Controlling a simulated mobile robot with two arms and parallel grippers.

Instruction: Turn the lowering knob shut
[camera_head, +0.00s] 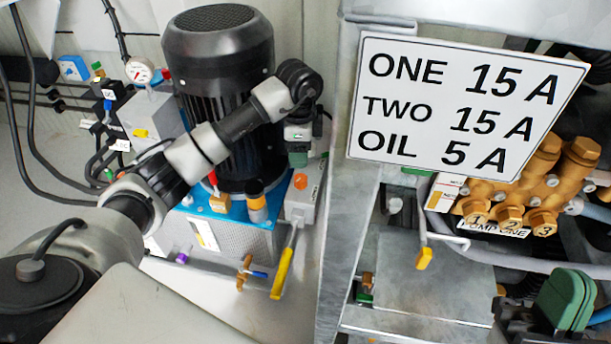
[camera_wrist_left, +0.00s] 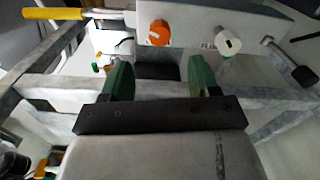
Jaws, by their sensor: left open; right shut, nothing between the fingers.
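An orange round knob (camera_head: 300,181) sits on a grey block beside the motor unit. In the left wrist view an orange knob (camera_wrist_left: 158,33) and a white knob (camera_wrist_left: 228,42) stand on a pale panel with a partly hidden label. I cannot read which knob is the lowering one. My left gripper (camera_head: 298,155) hangs just above the orange knob in the head view. Its green fingers (camera_wrist_left: 160,75) are open and empty, apart from both knobs. My right gripper (camera_head: 562,302) is shut and empty at the lower right.
A yellow-handled lever (camera_head: 282,272) hangs below the block; another yellow-tipped lever (camera_head: 424,258) is right of the frame post. The black motor (camera_head: 218,90) stands close beside my left arm. A large sign (camera_head: 455,105) and brass pump (camera_head: 545,190) fill the right side.

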